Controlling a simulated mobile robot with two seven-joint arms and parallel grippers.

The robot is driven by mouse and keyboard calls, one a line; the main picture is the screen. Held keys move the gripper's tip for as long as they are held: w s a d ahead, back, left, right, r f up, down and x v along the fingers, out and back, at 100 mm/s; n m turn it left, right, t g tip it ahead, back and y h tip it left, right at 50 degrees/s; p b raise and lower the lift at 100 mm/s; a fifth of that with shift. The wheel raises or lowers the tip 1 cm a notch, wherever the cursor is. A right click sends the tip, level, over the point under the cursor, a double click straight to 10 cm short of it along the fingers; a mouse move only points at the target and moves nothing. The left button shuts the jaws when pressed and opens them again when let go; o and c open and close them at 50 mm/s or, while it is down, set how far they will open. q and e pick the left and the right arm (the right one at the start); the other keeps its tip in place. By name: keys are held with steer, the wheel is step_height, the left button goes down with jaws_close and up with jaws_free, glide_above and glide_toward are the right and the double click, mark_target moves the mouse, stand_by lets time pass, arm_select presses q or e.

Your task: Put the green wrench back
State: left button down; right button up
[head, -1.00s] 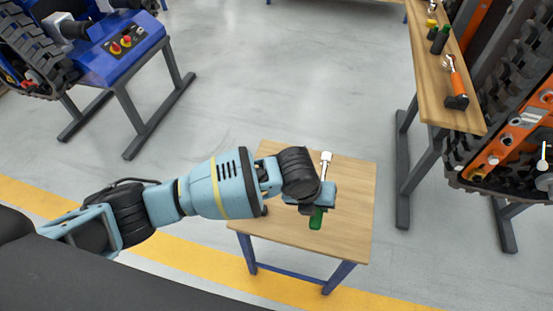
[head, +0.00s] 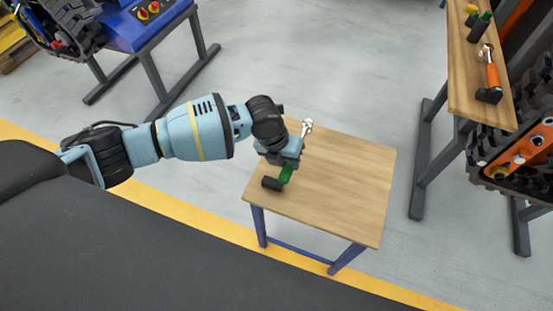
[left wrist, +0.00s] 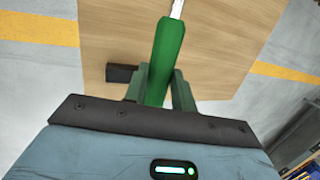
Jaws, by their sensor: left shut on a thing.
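The green wrench has a green handle (head: 287,173) and a silver head (head: 307,126). My left gripper (head: 286,163) is shut on its handle, over the left part of the small wooden table (head: 345,185). The handle also shows between the fingers in the left wrist view (left wrist: 165,62), with the silver shaft leaving the top edge. A black block-shaped holder (head: 272,184) sits at the table's left front, just left of the handle's lower end; the wrist view shows this holder (left wrist: 120,73) beside the left finger. The wrench is apart from it. My right gripper is out of view.
A long wooden bench (head: 470,95) at the right bears an orange-handled wrench (head: 492,75) standing at a black holder (head: 489,95), and other tools. The small table's right half is clear.

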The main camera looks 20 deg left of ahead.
arm_select(q)
steer(key=shift+w+a+f, duration=0.2)
steer(key=shift+a+f, duration=0.4)
steer(key=shift+f, duration=0.05)
steer(key=shift+w+a+f, duration=0.25)
steer(key=shift+a+f, duration=0.35)
steer(key=shift+w+a+f, duration=0.2)
steer(key=shift+a+f, duration=0.4)
steer(key=shift+f, duration=0.05)
steer(key=c, duration=1.1)
jaws_free()
steer(key=shift+f, duration=0.1)
steer(key=shift+c, duration=0.2)
steer(key=p+v, duration=0.1)
steer(key=v, duration=1.1)
